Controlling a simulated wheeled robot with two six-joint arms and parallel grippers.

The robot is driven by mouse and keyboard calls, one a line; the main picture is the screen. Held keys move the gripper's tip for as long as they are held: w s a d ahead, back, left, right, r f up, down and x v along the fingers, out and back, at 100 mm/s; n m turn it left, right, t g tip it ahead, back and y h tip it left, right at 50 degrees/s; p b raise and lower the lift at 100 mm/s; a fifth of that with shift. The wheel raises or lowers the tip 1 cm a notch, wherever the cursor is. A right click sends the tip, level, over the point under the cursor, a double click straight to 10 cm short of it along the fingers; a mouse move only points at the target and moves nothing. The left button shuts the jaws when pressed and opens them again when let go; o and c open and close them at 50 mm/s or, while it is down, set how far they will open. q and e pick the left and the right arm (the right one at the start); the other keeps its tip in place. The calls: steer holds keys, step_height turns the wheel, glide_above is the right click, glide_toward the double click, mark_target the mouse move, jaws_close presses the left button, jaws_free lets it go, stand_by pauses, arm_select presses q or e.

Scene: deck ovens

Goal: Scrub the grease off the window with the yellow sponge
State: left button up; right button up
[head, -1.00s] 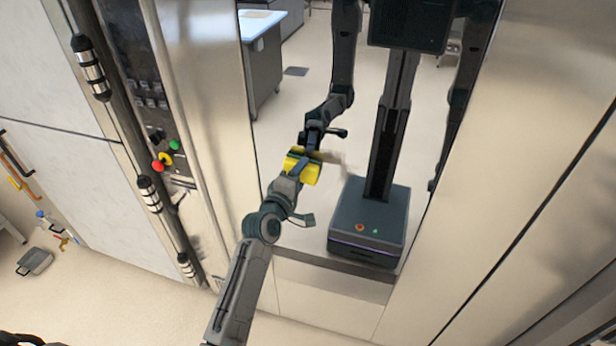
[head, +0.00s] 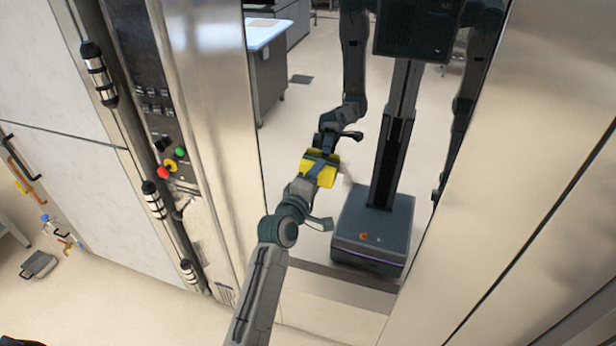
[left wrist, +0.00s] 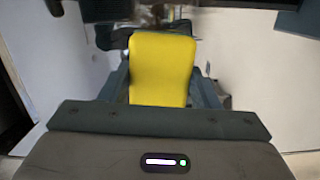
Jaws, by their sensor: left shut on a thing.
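My left gripper (head: 313,178) is shut on the yellow sponge (head: 319,170) and holds it against or very close to the window (head: 285,125); exact contact is hard to tell. The sponge also shows upright between the fingers in the left wrist view (left wrist: 162,70). The window is a tall mirror-like pane that reflects my own body and arms. A faint brownish grease smear (head: 346,178) shows just right of the sponge, partly hidden by it. My right gripper shows only as part of a dim reflection.
Left of the window is a steel frame (head: 215,110) and a control panel with a red button (head: 163,172) and a green button (head: 180,152). Black-and-steel handles (head: 152,200) stick out beside it. A plain steel panel (head: 530,150) stands to the right. The table and floor inside the pane are reflections.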

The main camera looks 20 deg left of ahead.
arm_select(q)
steer(key=shift+s+d, duration=0.15)
steer(key=shift+d, duration=1.7)
steer(key=shift+s+d, duration=0.1)
steer(key=shift+d, duration=1.75)
steer(key=shift+a+f, duration=0.2)
steer(key=shift+a, duration=1.3)
steer(key=shift+w+a+r, duration=0.1)
steer(key=shift+w+a, duration=0.1)
steer(key=shift+a, duration=2.6)
steer(key=shift+w+a+r, duration=0.1)
steer(key=shift+w+a, duration=0.1)
steer(key=shift+a, duration=2.55)
steer(key=shift+s+d, duration=0.1)
steer(key=shift+s, duration=2.95)
steer(key=shift+s, duration=0.1)
